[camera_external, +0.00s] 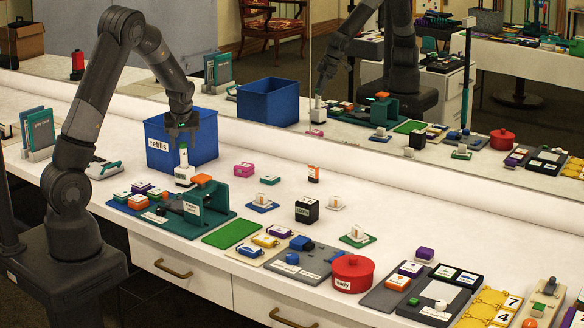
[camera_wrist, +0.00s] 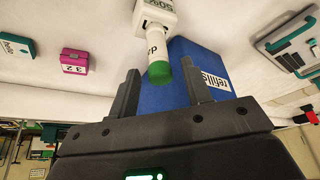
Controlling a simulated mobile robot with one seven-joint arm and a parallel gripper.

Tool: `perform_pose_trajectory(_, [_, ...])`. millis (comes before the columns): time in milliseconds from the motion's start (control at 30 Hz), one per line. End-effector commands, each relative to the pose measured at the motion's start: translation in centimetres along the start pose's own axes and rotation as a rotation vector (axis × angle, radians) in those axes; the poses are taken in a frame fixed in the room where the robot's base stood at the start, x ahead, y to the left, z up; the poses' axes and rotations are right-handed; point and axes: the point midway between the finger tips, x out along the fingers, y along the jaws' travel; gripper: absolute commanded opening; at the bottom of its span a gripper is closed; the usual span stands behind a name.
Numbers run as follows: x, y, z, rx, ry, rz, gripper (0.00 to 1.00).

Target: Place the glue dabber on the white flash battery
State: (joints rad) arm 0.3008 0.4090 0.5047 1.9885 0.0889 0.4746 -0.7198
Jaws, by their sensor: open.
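A white upright bottle-like piece with a green tip (camera_external: 183,157), which looks like the glue dabber, stands on the counter in front of the blue bin. Its lower part is a wider white block with dark lettering; I cannot tell whether that is its own base or a separate piece. My gripper (camera_external: 181,132) is open above it, pointing down. In the wrist view, the green tip (camera_wrist: 159,73) shows between the open fingers of my gripper (camera_wrist: 160,78), with no visible grip. Small white pieces stand on a blue plate (camera_external: 258,207) and a green plate (camera_external: 356,241); I cannot tell which piece is the white flash battery.
The blue refills bin (camera_external: 158,158) is close behind. A teal fixture (camera_external: 213,212) with an orange top stands in front. A pink block (camera_external: 244,169), black cube (camera_external: 307,209) and red pot (camera_external: 352,272) lie rightward. A mirror runs along the back.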

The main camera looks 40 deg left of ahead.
Motion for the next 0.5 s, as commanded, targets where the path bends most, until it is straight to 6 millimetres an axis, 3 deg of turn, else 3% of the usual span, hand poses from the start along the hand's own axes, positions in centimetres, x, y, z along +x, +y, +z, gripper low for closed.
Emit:
perform_pose_trajectory(200, [-4.6, 0.1, 0.0, 0.000, 0.002, 0.005, 0.45])
perform_pose_trajectory(500, [-8.1, 0.0, 0.0, -0.001, 0.000, 0.001, 0.45])
